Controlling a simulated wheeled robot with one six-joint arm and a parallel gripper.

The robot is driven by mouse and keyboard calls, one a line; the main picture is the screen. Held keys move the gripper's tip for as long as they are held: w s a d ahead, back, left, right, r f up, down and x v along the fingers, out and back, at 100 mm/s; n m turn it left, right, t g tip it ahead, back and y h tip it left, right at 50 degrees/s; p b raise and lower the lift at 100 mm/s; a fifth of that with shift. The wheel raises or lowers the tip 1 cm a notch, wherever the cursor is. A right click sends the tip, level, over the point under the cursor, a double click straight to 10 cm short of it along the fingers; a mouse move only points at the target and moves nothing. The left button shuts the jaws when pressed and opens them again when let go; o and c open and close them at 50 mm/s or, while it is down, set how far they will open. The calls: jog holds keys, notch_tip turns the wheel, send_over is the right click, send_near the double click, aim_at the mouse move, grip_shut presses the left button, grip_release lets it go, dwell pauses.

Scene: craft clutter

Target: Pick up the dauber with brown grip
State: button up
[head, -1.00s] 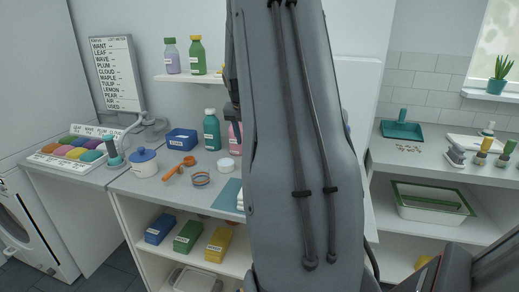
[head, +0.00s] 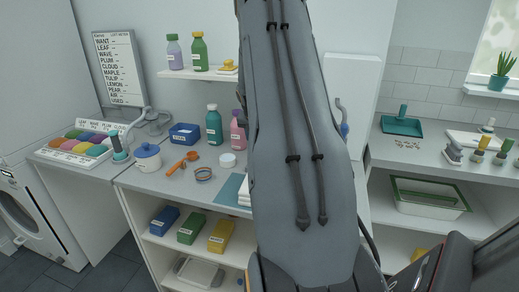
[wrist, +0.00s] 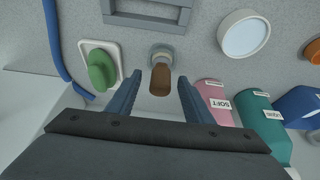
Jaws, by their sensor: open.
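The dauber with brown grip (wrist: 160,82) shows in the wrist view with its pale round end (wrist: 161,54) farther up the picture. My gripper (wrist: 160,76) is open, with one finger to each side of the brown grip. A gap shows between the grip and each finger, so it is not held. In the head view my arm hides the gripper and this dauber.
In the wrist view a green-topped piece on a white plate (wrist: 111,48) lies left of my fingers. A pink bottle (wrist: 213,97) and a teal bottle (wrist: 262,120) are close on the right. A grey frame (wrist: 118,19) is beyond the dauber.

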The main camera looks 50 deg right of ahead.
jog(key=c, duration=1.1)
notch_tip(320, 180, up, 10)
jog(key=b, duration=0.3)
jog(key=shift+c, duration=0.2)
